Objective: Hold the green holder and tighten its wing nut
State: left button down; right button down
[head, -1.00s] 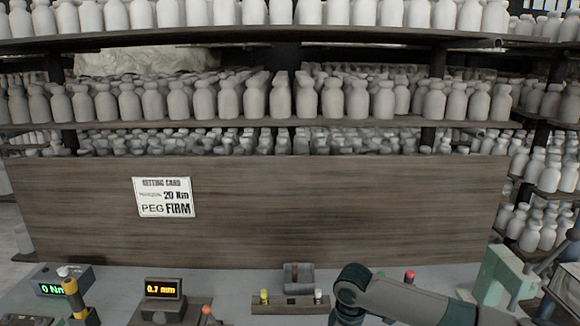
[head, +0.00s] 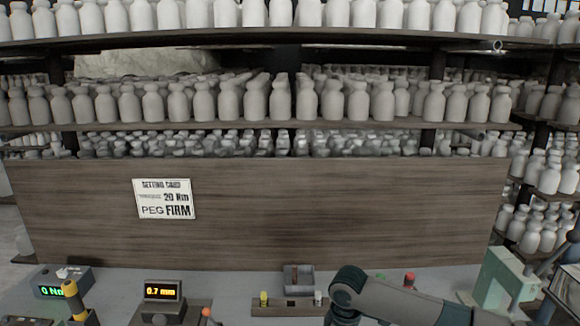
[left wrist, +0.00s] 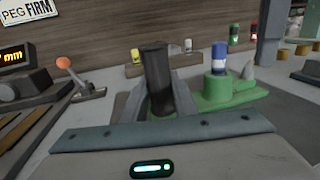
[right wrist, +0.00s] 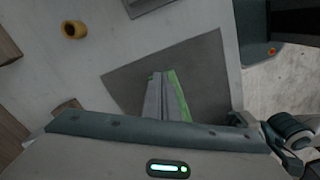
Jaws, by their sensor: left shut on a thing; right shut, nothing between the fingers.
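The green holder (left wrist: 236,98) shows in the left wrist view, low and wide, with a blue-and-white capped piece (left wrist: 219,60) standing on it. My left gripper (left wrist: 160,90) is shut on a dark upright post (left wrist: 156,66), which stands at the left of the green part. Whether the post belongs to the holder I cannot tell. My right gripper (right wrist: 162,82) is shut and empty over a dark mat (right wrist: 205,65) in the right wrist view. A green strip (right wrist: 178,92) shows just beside its fingers. I cannot make out the wing nut. The head view shows neither gripper's fingertips.
A setting card (head: 165,198) on the backboard reads 20 Nm and PEG FIRM. One display (head: 62,283) reads 0 Nm, another (head: 163,291) 0.7 mm. A peg rack (head: 291,307) and grey tray (head: 298,279) stand at the back. A brass ring (right wrist: 75,30) lies on the bench.

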jog(key=shift+s+a, duration=0.6)
jog(key=shift+s, duration=0.35)
dwell(1.1)
jog(key=shift+s, duration=0.1)
dwell(0.4)
jog(key=shift+s+d, duration=0.2)
dwell(0.4)
notch_tip(320, 180, up, 6)
dwell(0.6)
jog(key=shift+w+d, duration=0.1)
